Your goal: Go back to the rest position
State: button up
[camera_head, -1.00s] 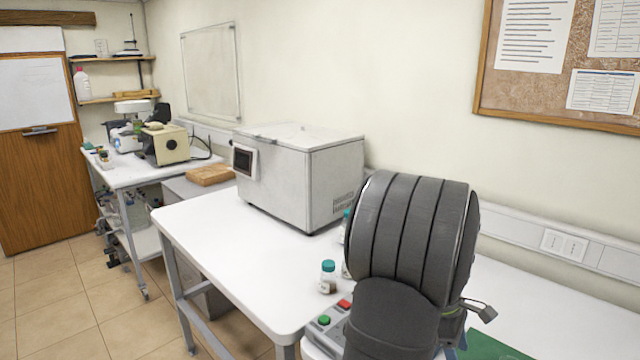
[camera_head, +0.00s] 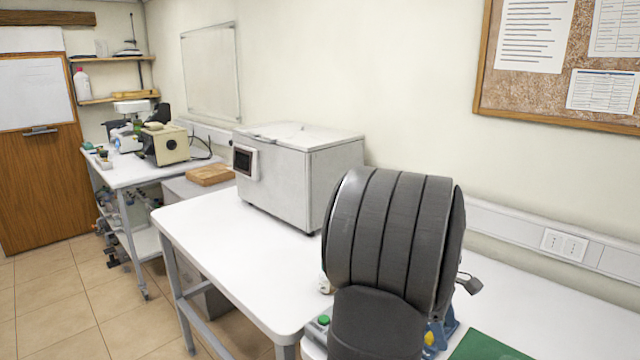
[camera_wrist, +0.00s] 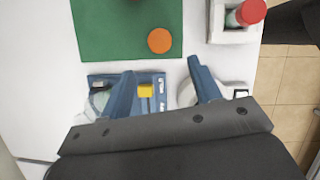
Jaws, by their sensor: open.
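My gripper (camera_wrist: 161,66) shows in the wrist view as two blue fingers spread apart, with nothing seen between their tips. The fingers are over a white work surface (camera_wrist: 40,60), close to a green mat (camera_wrist: 95,30). A blue device with a yellow block (camera_wrist: 145,90) lies below, partly behind the left finger. In the head view, a blue and yellow part (camera_head: 440,336) shows beside my arm. My grey arm covers much of the right of the bench there, and the gripper itself is hidden behind it.
An orange disc (camera_wrist: 159,40) lies on the mat. A red knob (camera_wrist: 251,11) sits on a grey box. In the head view, a white chest-like machine (camera_head: 300,175) stands on the white bench (camera_head: 215,235). A small bottle (camera_head: 324,283) is mostly hidden by my arm.

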jog(key=x, duration=1)
jog(key=r, duration=0.5)
jog(key=shift+s+d, duration=0.2)
jog(key=shift+s, duration=0.2)
jog(key=s+d+r, duration=0.4)
jog(key=s+r, duration=0.3)
jog(key=s, duration=0.2)
jog(key=w+d+r+n+t, duration=0.1)
jog(key=w+r+n, duration=0.1)
jog(key=w+r, duration=0.35)
jog(key=w+d+r+n+t, duration=0.1)
jog(key=w+r+n, duration=0.1)
jog(key=w, duration=0.7)
jog(key=shift+n+h, duration=0.3)
jog(key=shift+h, duration=0.1)
jog(key=w+a+f, duration=0.2)
jog(key=w, duration=0.1)
jog(key=w+a+f, duration=0.2)
jog(key=w, duration=0.1)
jog(key=w+a+f, duration=0.2)
jog(key=w, duration=0.2)
jog(key=shift+f, duration=0.2)
jog(key=shift+w+a+f, duration=0.2)
jog(key=shift+w+f, duration=0.05)
jog(key=shift+f, duration=0.15)
